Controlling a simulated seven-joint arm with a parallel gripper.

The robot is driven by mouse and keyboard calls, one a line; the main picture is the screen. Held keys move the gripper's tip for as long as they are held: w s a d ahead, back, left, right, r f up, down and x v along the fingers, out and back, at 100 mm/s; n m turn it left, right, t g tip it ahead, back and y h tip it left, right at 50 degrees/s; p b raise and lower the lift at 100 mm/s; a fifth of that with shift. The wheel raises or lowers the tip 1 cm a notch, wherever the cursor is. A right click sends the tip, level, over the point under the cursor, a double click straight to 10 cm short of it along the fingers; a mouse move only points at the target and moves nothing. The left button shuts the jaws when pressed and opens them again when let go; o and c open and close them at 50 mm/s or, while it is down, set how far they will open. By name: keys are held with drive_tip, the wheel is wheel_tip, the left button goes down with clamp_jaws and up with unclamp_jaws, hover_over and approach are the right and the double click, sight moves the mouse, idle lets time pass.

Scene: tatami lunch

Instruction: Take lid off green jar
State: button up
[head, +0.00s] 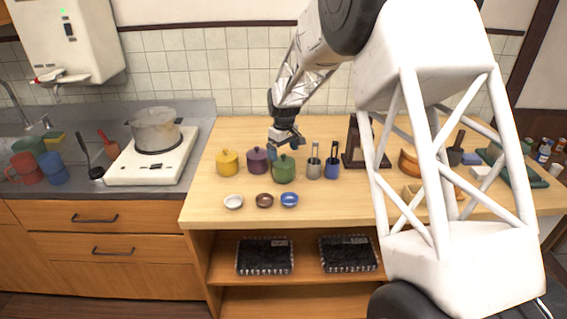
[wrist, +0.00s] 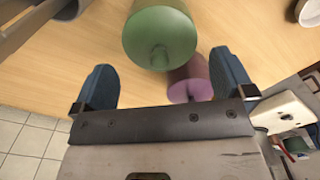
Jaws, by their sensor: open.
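The green jar (head: 284,173) stands upright on the wooden counter, with its green lid (head: 284,160) on. My gripper (head: 286,147) is just above the green jar in the head view. Its blue fingers are open and empty in the wrist view (wrist: 162,62). I cannot tell the exact gap between the fingertips and the knob.
A purple jar (head: 258,161) is close to the left of the green one, and a yellow jar (head: 227,162) is beyond it. Metal and blue utensil holders (head: 332,168) stand to the right. Small white, brown and blue dishes (head: 289,199) sit in front.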

sight(283, 154)
drive_tip(key=shift+f, duration=1.55)
drive_tip(key=shift+c, duration=0.3)
drive_tip(key=c, duration=0.6)
